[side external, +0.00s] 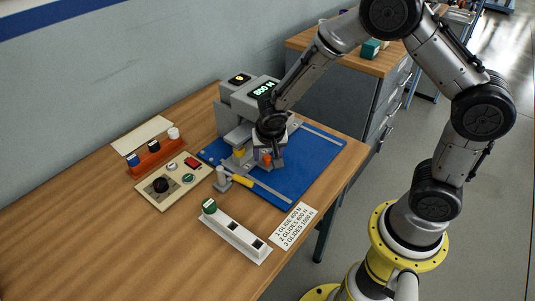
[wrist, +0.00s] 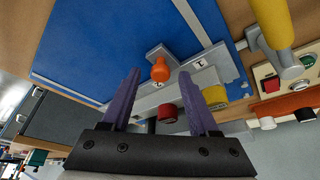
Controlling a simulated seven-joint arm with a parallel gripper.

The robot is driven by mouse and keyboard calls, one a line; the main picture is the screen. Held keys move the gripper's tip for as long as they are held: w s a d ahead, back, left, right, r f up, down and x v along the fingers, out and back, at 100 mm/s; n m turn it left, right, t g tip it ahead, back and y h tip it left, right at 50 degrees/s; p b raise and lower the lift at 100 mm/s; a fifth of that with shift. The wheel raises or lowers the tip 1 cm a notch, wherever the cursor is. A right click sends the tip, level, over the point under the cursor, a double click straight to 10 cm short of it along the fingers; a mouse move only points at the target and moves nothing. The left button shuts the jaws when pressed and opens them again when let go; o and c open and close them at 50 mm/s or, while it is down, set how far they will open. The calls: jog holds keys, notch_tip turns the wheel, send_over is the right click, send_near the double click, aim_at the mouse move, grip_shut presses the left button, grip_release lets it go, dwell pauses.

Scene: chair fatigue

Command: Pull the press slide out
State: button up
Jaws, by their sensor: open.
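The grey press (side external: 245,105) stands on a blue mat (side external: 312,165), with a green display reading 800 N on top. The orange knob (side external: 267,159), seemingly the slide's handle, is at the press front. In the wrist view the orange knob (wrist: 160,70) sits on a grey part marked "1". My gripper (side external: 270,163) is low at the press front and hides much of it. In the wrist view my gripper (wrist: 160,74) is open, its purple fingers to either side of the knob. I cannot tell whether they reach around it; neither finger appears to touch it.
A yellow-handled lever (side external: 238,180) lies at the mat's left front edge. A beige control panel (side external: 172,181) and an orange rack (side external: 156,155) with coloured-top glides stand left. A white holder (side external: 236,234) with a green-topped glide and a force card (side external: 294,226) lie in front.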

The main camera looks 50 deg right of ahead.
jog(key=shift+f, duration=0.15)
jog(key=shift+c, duration=0.2)
grip_shut()
dwell(1.2)
